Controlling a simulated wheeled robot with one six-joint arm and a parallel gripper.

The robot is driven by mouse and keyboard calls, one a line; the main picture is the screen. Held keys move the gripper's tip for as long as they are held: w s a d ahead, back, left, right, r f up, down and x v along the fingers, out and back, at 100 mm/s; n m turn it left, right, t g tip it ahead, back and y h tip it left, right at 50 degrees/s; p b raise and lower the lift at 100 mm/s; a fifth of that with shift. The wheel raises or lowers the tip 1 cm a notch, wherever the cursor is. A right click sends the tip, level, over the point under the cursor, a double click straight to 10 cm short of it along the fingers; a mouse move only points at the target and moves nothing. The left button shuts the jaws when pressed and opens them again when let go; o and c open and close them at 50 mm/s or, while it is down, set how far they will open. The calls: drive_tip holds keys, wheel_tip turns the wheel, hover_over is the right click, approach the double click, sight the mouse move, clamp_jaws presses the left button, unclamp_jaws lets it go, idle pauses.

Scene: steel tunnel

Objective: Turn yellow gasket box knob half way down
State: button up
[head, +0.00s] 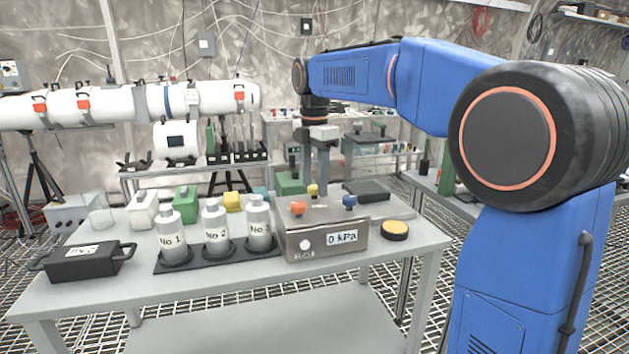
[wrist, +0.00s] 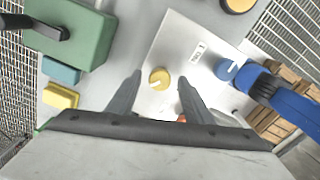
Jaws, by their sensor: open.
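The gasket box (head: 345,225) is a grey steel box on the table with a "0 kPa" label on its front. On its top are a yellow knob (head: 313,190), an orange knob (head: 298,208) and a blue knob (head: 349,201). My gripper (head: 316,178) points down over the yellow knob. In the wrist view my open gripper (wrist: 160,80) has a finger on each side of the yellow knob (wrist: 159,78), with gaps and nothing held. The blue knob (wrist: 226,69) is to the right; the orange knob is mostly hidden. Fingertip height above the box is unclear.
Bottles (head: 214,230) No 1 to No 3 stand in a black holder left of the box. A black case (head: 83,263) is at far left. Green box (wrist: 75,35) and small yellow box (wrist: 60,95) lie behind. A yellow-topped black disc (head: 394,230) is at right.

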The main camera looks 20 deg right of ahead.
drive_tip(key=shift+c, duration=0.5)
drive_tip(key=c, duration=1)
drive_tip(key=shift+o, duration=0.2)
drive_tip(key=shift+m, duration=0.4)
